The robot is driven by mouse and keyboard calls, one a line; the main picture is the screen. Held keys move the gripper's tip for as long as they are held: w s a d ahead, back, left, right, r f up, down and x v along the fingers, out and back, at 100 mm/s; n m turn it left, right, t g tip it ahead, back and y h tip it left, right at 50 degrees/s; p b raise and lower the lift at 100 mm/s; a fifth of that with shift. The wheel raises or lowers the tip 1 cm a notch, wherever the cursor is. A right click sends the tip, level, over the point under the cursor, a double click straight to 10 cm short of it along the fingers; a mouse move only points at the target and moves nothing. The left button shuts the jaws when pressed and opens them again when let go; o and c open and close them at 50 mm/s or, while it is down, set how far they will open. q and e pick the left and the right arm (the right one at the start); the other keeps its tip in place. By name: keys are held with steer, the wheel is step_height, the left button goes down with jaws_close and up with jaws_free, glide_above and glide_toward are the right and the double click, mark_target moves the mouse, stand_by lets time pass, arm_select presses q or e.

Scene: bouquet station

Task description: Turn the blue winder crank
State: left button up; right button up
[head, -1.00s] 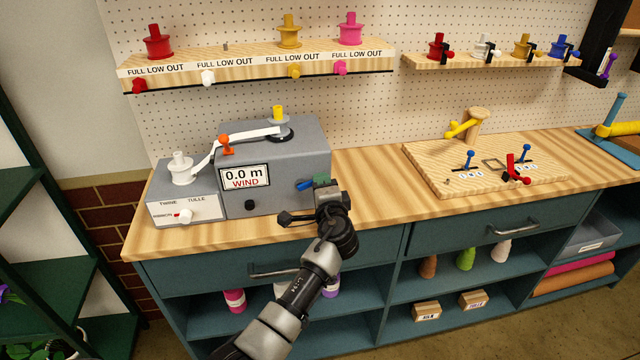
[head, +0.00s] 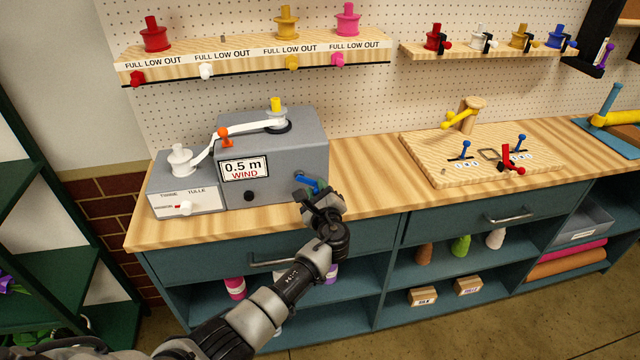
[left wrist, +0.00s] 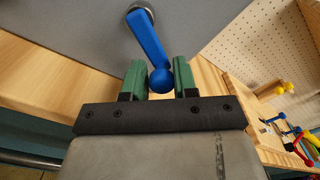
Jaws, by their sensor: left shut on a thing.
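The grey winder box (head: 285,150) stands on the left part of the bench. Its display (head: 243,168) reads "0.5 m WIND". The blue winder crank (head: 303,180) is on the box's front face at the right. My left gripper (head: 318,190) is at the crank's free end, in front of the box. In the left wrist view the crank (left wrist: 147,38) runs down from a round metal hub to a ball knob (left wrist: 160,79). The green fingers of my left gripper (left wrist: 160,76) are shut on that knob. My right gripper is not in view.
A white ribbon spool (head: 180,160) sits left of the winder, with ribbon running over the box top to a yellow-topped reel (head: 276,112). A wooden board (head: 440,165) with small levers lies to the right. The bench between is clear.

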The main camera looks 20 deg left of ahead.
arm_select(q)
steer(key=m+p, duration=0.1)
steer(key=m, duration=0.1)
steer(key=a+m, duration=0.1)
steer(key=shift+s+m+p, duration=0.1)
steer(key=shift+m+p, duration=0.25)
steer(key=shift+m, duration=0.05)
steer(key=m+p, duration=0.1)
steer(key=a+m+p, duration=0.1)
steer(key=m, duration=0.1)
steer(key=s+m, duration=0.1)
steer(key=shift+a+f+m+p, duration=0.25)
steer(key=shift+f+m+p, duration=0.05)
steer(key=shift+f+p, duration=0.1)
steer(key=m+p, duration=0.1)
steer(key=a+m+p, duration=0.1)
steer(key=m, duration=0.1)
steer(key=s+m+p, duration=0.1)
steer(key=shift+a+f, duration=0.1)
steer(key=shift+a, duration=0.15)
steer(key=shift+s+a+m+p, duration=0.2)
steer(key=shift+m+p, duration=0.4)
steer(key=shift+m, duration=0.4)
steer(key=shift+s+a+m+p, duration=0.1)
steer(key=shift+a+m+p, duration=0.2)
steer(key=shift+m+p, duration=0.5)
steer(key=shift+m, duration=0.4)
